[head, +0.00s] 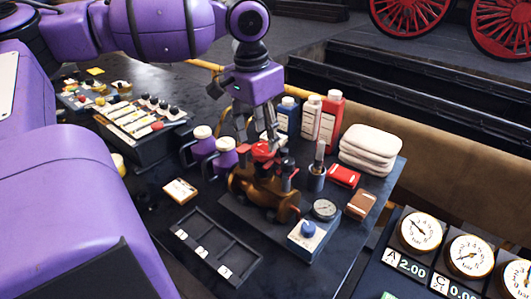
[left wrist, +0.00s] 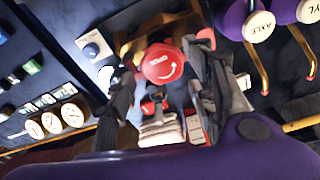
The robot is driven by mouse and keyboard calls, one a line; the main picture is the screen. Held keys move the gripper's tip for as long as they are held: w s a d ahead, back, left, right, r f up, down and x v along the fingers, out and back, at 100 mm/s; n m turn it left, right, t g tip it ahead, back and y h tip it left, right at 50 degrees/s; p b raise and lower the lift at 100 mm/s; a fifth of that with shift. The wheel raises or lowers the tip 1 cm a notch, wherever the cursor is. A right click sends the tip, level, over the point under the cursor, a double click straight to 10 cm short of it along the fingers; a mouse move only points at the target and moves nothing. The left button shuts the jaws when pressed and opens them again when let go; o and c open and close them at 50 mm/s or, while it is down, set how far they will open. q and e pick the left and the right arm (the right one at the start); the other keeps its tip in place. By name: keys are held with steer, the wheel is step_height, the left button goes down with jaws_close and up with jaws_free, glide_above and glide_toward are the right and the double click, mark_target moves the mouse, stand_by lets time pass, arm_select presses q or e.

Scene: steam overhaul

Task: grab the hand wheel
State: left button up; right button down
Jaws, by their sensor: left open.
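The red hand wheel (head: 263,150) sits on top of a bronze valve body (head: 262,190) on the dark bench. In the left wrist view, the hand wheel (left wrist: 163,63) is a red disc with a white curved arrow, seen between the two fingers. My left gripper (head: 257,137) points down just above the hand wheel, open, with one finger on either side of it in the wrist view. I cannot tell whether the fingers touch it. My right gripper is not in view.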

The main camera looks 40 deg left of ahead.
mark_target(265, 148)
arm_select(q)
steer(key=f, duration=0.3)
steer(key=shift+w+d+f+b, duration=0.1)
steer(key=shift+w+d+b, duration=0.05)
steer(key=shift+w+b, duration=0.15)
steer(key=shift+f, duration=0.1)
steer(key=c, duration=1.1)
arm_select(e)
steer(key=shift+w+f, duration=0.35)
arm_select(q)
steer(key=shift+r, duration=0.2)
